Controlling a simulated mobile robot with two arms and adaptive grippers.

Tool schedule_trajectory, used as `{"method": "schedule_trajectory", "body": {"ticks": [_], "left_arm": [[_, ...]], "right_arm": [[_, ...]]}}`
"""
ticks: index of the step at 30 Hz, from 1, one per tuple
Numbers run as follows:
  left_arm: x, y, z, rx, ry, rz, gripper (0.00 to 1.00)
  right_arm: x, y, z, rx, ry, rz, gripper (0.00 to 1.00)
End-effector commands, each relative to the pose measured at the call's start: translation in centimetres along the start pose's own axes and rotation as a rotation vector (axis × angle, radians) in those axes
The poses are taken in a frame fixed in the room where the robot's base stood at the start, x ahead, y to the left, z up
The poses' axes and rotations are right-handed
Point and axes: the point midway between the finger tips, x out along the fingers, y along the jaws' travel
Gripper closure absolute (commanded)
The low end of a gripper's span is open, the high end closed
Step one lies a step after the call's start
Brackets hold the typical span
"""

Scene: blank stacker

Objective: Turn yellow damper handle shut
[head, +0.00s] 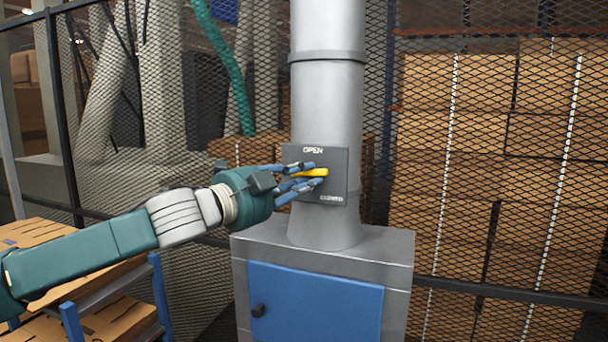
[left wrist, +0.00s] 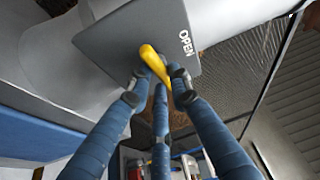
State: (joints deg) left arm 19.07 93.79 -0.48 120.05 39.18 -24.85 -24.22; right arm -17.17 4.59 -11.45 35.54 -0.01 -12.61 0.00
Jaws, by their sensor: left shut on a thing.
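The yellow damper handle (head: 312,173) is on a dark grey plate (head: 338,165) fixed to the front of a vertical grey duct pipe (head: 328,110). The plate reads OPEN at its top and has another label near its lower edge, too small to read surely. The handle lies roughly level in the head view. My left gripper (head: 305,178) comes in from the left, with its blue fingers closed around the handle. In the left wrist view the handle (left wrist: 154,62) sits between the fingertips, by the plate (left wrist: 130,35). My right gripper is not in view.
The pipe rises from a grey cabinet (head: 400,245) with a blue door (head: 315,305). A wire mesh fence stands behind, with stacked cardboard boxes (head: 470,190) beyond it. A blue-framed rack with flat cardboard (head: 100,322) is at the lower left, under my left arm.

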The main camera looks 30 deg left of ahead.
Motion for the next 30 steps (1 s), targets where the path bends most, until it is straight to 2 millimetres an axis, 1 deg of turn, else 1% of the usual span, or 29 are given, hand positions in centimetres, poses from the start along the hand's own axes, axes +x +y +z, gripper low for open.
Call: {"method": "schedule_trajectory", "body": {"ticks": [1,7,24,25,27,30], "left_arm": [[-0.02,-0.32,-0.15,0.027,0.003,0.008,1.0],[-0.04,-0.23,-0.11,0.088,0.003,0.034,1.0],[-0.05,0.01,-0.1,0.112,0.004,0.045,1.0],[-0.05,0.02,-0.1,0.112,0.004,0.045,0.77],[-0.05,0.03,-0.08,0.112,0.004,0.046,0.63],[-0.04,0.04,-0.04,0.111,0.003,0.046,0.62]], "right_arm": [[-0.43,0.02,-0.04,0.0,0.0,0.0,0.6],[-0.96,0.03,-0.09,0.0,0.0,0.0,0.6],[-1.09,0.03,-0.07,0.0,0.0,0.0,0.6],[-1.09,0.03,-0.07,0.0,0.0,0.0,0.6],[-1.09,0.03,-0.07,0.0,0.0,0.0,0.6],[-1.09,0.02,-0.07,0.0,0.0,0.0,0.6]]}}
